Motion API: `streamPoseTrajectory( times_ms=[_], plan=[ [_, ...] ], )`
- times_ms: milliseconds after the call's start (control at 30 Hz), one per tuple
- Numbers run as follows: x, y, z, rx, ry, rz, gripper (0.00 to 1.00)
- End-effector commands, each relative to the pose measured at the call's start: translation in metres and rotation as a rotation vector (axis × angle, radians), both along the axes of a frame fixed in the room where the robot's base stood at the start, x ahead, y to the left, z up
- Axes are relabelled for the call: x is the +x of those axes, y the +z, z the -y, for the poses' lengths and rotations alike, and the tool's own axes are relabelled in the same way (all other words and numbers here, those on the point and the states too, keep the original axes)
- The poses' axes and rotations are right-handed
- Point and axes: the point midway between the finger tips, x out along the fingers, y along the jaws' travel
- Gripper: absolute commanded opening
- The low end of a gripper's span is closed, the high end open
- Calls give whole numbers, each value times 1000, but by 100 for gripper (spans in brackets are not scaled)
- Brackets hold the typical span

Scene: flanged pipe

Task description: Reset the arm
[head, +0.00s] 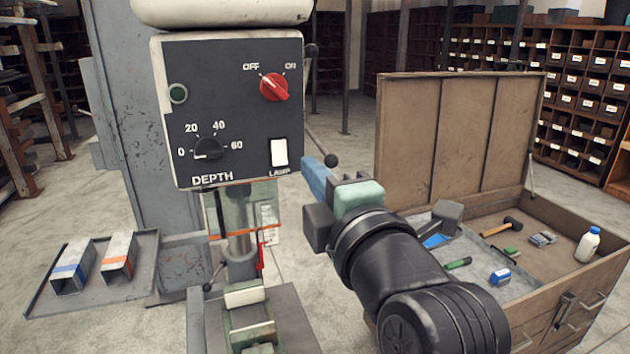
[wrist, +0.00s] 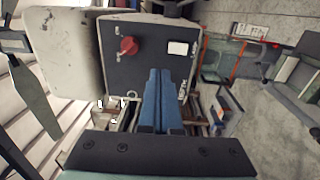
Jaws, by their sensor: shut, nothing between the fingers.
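My gripper (head: 310,166) is in the middle of the head view, just right of the lower right corner of the drill press's dark control panel (head: 225,105). Its blue fingers are shut together and hold nothing. My black arm reaches in from the lower right. In the wrist view the shut blue fingers (wrist: 159,72) point towards the panel (wrist: 135,58), which has a red knob (wrist: 129,46) and a white lamp switch (wrist: 178,48). I cannot tell how far the fingertips are from the panel. In the head view the red knob (head: 274,87) points up and left, nearer OFF.
An open wooden chest (head: 562,290) with tools and a white bottle (head: 588,244) stands right of my arm. A lever with a dark ball (head: 331,160) is close behind my fingers. A vise (head: 250,318) is below. Two metal tubes (head: 118,255) lie on a tray at left.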

Motion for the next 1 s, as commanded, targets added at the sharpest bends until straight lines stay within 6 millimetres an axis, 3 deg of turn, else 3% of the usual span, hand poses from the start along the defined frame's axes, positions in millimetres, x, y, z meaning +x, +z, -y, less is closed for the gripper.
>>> streamPoseTrajectory(
  times_ms=[333, 467, 767, 1000],
  plan=[
    [-1, 0, 0, 0, 1, -1, 0],
    [-4, 10, -3, 69, -8, 11, 0],
    [-43, 88, -13, 651, 1, 146, 0],
    [-100, 151, -15, 1163, 179, 283, 0]
  ],
)
